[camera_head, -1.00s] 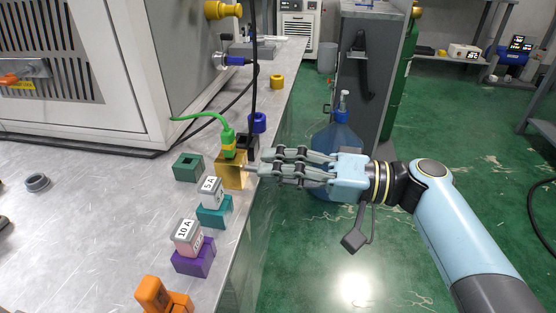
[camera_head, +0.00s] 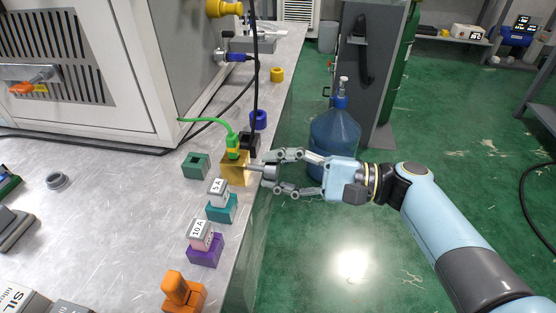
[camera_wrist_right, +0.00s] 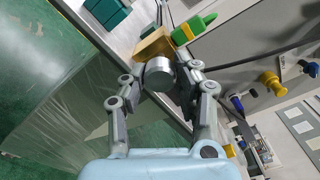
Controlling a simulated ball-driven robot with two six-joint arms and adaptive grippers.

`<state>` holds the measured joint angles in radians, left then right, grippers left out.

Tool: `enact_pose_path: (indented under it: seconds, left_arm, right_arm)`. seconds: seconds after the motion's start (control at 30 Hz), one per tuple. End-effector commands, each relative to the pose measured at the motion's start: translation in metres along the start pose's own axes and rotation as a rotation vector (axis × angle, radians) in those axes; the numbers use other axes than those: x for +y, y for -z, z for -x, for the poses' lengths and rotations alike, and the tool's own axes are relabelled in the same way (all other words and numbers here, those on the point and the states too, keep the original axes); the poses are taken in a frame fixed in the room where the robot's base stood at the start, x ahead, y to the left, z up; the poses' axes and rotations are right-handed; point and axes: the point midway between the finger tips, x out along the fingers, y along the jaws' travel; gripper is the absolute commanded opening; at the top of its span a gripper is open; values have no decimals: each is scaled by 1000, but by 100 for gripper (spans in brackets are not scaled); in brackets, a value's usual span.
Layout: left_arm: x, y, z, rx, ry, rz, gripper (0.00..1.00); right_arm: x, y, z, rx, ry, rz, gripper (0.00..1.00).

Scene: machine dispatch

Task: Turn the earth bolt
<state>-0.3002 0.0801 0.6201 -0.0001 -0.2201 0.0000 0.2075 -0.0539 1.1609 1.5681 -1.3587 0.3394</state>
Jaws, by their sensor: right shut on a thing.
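The earth bolt (camera_head: 257,168) is a grey metal bolt sticking out sideways from the brass-coloured block (camera_head: 236,172) at the table's edge. My right gripper (camera_head: 272,173) is shut on the round bolt head. In the right wrist view the bolt head (camera_wrist_right: 158,76) sits between the fingertips, in front of the brass block (camera_wrist_right: 152,46). A green-yellow plug (camera_head: 233,146) stands in the top of the block, with a green cable running left from it. My left gripper is not in view.
A black connector (camera_head: 250,143) stands close behind the block. A dark green block (camera_head: 197,166), a teal block (camera_head: 222,210), a purple block (camera_head: 205,252) and an orange piece (camera_head: 183,292) line the table. A blue bottle (camera_head: 335,135) stands on the floor beyond my gripper.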

Motion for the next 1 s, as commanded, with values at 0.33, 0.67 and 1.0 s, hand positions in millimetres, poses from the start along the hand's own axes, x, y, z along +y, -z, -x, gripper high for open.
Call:
enact_pose_path:
  seconds: [0.33,0.67,1.0]
  left_arm:
    - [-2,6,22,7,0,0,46]
    - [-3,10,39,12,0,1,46]
    - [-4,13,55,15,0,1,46]
  right_arm:
    - [-1,-1,1,3,-1,-330,0]
    - [0,-1,1,4,-2,-643,0]
    - [1,-1,1,4,-1,-966,0]
